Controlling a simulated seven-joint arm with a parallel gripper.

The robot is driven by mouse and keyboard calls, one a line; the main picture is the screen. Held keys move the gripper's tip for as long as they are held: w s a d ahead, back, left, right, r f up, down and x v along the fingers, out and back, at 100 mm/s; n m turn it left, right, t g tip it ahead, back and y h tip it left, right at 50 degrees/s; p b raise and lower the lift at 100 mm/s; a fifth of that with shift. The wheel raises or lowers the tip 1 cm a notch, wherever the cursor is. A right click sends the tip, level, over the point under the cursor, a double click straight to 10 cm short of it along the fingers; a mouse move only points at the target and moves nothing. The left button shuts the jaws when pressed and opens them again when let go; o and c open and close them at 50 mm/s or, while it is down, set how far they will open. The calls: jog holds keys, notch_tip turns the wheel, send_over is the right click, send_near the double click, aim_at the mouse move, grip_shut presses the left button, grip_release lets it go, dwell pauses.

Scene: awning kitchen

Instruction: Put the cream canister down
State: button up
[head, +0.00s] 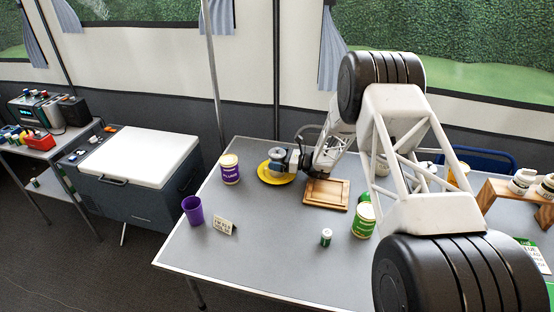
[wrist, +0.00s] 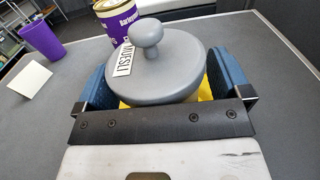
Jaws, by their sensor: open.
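A canister with a round grey knobbed lid (wrist: 165,65) and a label reading MUESLI stands between my gripper's two blue fingers in the wrist view. Its body is mostly hidden under the lid, so I cannot confirm its cream colour. In the head view the grey lid (head: 278,154) shows over the yellow plate (head: 268,178), and yellow also shows beneath it in the wrist view. My gripper (wrist: 160,88) is open, with one finger on each side of the canister. In the head view my gripper (head: 300,160) is at the plate's right side.
A purple-labelled tin (head: 230,172) stands left of the plate, with a purple cup (head: 192,210) and small card (head: 223,227) nearer the front. A wooden board (head: 326,195) lies right of the plate. A green tin (head: 363,221) and small green jar (head: 326,237) stand closer.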

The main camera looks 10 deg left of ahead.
jog(key=shift+r, duration=0.15)
jog(key=shift+d, duration=0.2)
jog(key=d, duration=1.1)
jog(key=shift+d, duration=0.3)
jog(key=shift+r, duration=0.1)
dwell(0.3)
